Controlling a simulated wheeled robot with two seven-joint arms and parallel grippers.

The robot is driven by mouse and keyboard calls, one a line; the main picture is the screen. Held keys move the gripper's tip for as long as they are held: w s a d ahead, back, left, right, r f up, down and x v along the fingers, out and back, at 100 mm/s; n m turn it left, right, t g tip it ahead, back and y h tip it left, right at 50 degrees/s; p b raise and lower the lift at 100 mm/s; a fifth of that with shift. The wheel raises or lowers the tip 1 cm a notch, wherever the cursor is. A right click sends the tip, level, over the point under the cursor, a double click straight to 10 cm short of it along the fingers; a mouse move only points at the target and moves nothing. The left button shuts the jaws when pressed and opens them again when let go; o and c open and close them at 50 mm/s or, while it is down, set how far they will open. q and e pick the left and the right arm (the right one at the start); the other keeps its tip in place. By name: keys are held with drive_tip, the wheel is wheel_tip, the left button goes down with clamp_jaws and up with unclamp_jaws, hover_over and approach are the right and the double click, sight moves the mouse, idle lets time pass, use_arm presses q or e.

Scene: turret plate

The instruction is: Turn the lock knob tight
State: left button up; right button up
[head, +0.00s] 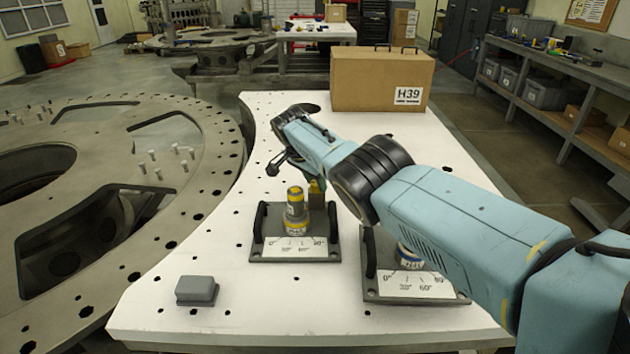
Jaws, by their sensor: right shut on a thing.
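The near dial plate (262,252) is a dark base with a white angle scale, upright black handles at its sides and a grey post (296,215) with yellow bands. A brownish block with a yellow top, seemingly the lock knob (317,196), stands just behind and right of the post. My right arm reaches in from the right, and its dark gripper (300,172) points down at the knob. It is shut on it, though the arm partly hides the contact and the knob's turn cannot be read. My left gripper is not in view.
A second dial plate (400,299) lies to the right, partly under my right arm. A small grey block (196,290) lies at the table's front left. A cardboard case (375,82) marked H39 stands at the back. A large metal ring (215,165) borders the white table (250,310) at left.

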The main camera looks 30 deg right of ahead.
drive_tip(key=o, duration=1)
drive_tip(key=shift+a+r+p, duration=0.15)
drive_tip(key=shift+r+p, duration=0.45)
drive_tip(key=shift+p, duration=0.05)
drive_tip(key=p+v, duration=0.2)
drive_tip(key=v, duration=1)
drive_tip(key=shift+p, duration=0.4)
drive_tip(key=shift+a, duration=0.1)
